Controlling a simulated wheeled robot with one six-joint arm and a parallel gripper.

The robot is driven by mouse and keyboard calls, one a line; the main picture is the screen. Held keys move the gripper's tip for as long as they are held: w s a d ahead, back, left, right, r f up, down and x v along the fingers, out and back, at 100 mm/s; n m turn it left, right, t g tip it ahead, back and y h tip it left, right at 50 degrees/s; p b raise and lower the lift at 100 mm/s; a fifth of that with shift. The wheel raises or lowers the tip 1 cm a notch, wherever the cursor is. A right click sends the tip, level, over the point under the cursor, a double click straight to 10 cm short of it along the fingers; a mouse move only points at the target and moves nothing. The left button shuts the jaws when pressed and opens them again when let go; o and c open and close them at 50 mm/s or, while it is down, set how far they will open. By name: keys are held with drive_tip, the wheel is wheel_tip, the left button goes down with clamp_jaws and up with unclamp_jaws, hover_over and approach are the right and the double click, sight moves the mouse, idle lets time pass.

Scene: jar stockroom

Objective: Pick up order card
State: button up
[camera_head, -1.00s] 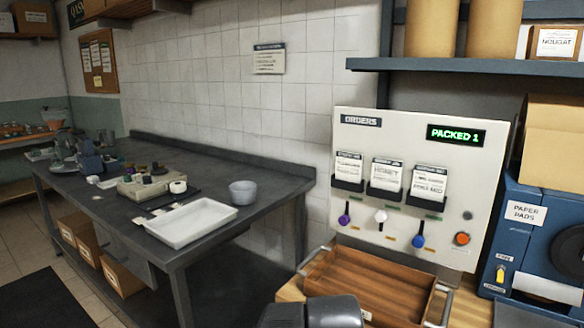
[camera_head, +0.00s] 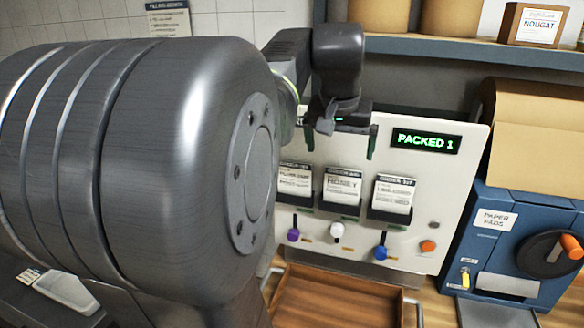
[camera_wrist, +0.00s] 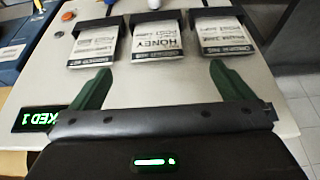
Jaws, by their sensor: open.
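Three order cards stand in dark holders on the white orders panel (camera_head: 465,165). In the head view they are the left card (camera_head: 295,178), the middle card reading HONEY (camera_head: 342,186) and the right card (camera_head: 393,193). My gripper (camera_head: 345,142) is in front of the panel's upper part, above the cards. In the wrist view my gripper (camera_wrist: 160,80) is open and empty, its green fingers apart. The HONEY card (camera_wrist: 158,43) lies between and beyond the fingertips there, with the other cards (camera_wrist: 93,48) (camera_wrist: 222,38) to either side. The panel's top left is hidden by my arm.
Purple (camera_head: 293,235), white (camera_head: 337,230) and blue (camera_head: 380,252) knobs and an orange button (camera_head: 428,246) sit below the cards. A wooden tray (camera_head: 335,300) lies beneath. A blue paper pads machine (camera_head: 510,210) stands right. A shelf (camera_head: 450,46) runs above.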

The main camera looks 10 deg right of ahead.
hover_over(342, 184)
drive_tip(key=s+a, duration=0.2)
drive_tip(key=s, duration=0.1)
drive_tip(key=f, duration=0.6)
drive_tip(key=shift+w+f, duration=0.25)
drive_tip(key=shift+d+p+x, duration=0.15)
drive_tip(key=shift+x, duration=1.15)
drive_tip(key=shift+d+p+x, duration=0.1)
drive_tip(key=shift+p+x, duration=0.05)
drive_tip(key=shift+x, duration=1.2)
drive_tip(key=shift+r, duration=0.1)
drive_tip(key=c, duration=0.9)
drive_tip(key=shift+r, duration=0.1)
